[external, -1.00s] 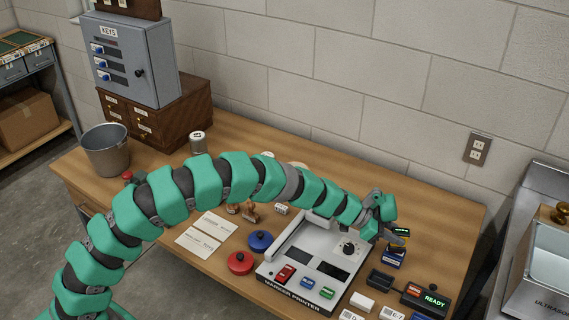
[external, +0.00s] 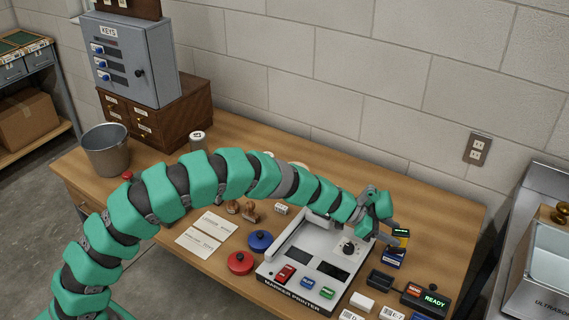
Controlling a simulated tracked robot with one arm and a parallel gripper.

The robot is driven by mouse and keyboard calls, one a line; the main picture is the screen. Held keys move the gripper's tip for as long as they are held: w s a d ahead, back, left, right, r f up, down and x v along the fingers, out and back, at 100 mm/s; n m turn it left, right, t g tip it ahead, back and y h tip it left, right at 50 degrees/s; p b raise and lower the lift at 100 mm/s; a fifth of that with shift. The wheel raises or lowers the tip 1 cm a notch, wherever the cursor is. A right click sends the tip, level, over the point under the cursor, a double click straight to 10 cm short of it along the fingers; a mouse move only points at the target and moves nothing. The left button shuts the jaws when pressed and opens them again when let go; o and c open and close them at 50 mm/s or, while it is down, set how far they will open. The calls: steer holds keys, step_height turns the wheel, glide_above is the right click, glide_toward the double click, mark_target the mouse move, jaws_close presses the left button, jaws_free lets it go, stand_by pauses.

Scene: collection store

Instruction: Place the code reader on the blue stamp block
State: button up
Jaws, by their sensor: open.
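A small dark device with a yellow face, which looks like the code reader (external: 402,234), is at the right of the marker printer. A blue block with a pale label, which looks like the blue stamp block (external: 392,260), is just below it in the picture. I cannot tell whether the reader rests on the block or stands behind it. My gripper (external: 390,233) is open, pointing down at the reader's left side. One grey finger overlaps the reader's edge, so contact between them is unclear.
The marker printer (external: 268,270) stands directly left of the block. A dark cradle (external: 379,279) and a box with a lit READY display (external: 432,301) are in front. Red (external: 240,263) and blue (external: 260,241) round pads lie left. The table's back right is clear.

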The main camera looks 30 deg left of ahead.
steer(key=p+v, duration=0.1)
steer(key=v, duration=0.9)
steer(key=shift+a, duration=0.2)
